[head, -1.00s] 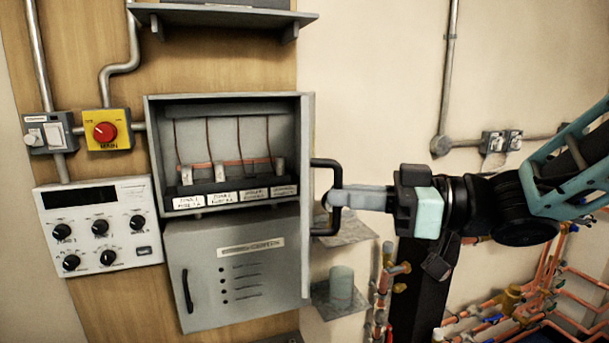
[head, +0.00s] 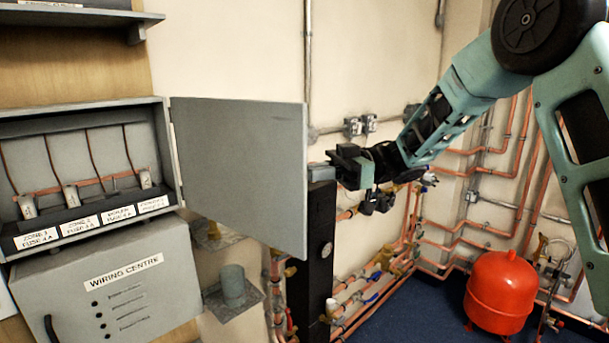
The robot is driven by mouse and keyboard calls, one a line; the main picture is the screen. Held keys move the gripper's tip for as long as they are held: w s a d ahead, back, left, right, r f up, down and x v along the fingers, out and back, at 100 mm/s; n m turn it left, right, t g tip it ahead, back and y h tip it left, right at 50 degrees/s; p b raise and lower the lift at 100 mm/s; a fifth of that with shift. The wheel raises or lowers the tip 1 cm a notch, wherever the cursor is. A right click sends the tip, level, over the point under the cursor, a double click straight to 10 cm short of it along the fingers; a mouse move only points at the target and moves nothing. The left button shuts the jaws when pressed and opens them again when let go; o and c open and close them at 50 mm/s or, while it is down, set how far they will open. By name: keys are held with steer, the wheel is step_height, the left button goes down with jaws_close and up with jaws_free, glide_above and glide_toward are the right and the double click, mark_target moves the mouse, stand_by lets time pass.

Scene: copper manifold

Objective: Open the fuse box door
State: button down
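The fuse box (head: 168,150) is on the wall at left, its inside showing fuse holders and labels. Its grey door (head: 240,170) stands swung wide out to the right of the box, with a flat face toward me. The door's handle is hidden behind the panel. My gripper (head: 318,172) is at the door's free right edge, about mid-height.
A grey wiring centre box (head: 110,285) is below the fuse box. A shelf (head: 80,20) is above it. A red tank (head: 500,285) stands on the blue floor at right, near copper pipes (head: 490,175). A grey cup (head: 233,290) sits on a small ledge under the door.

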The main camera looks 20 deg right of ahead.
steer(key=shift+w+a+r, duration=0.15)
steer(key=shift+w+a, duration=0.05)
steer(key=shift+a, duration=0.1)
steer(key=c, duration=1.8)
jaws_free()
steer(key=o, duration=0.3)
steer(key=shift+w+a+f, duration=0.2)
steer(key=shift+w+a, duration=0.05)
steer(key=shift+a, duration=0.1)
steer(key=d+b, duration=0.2)
steer(key=d, duration=0.4)
steer(key=d+b, duration=0.2)
steer(key=d, duration=0.4)
steer(key=d+b, duration=0.3)
steer(key=d, duration=0.3)
steer(key=shift+w, duration=0.3)
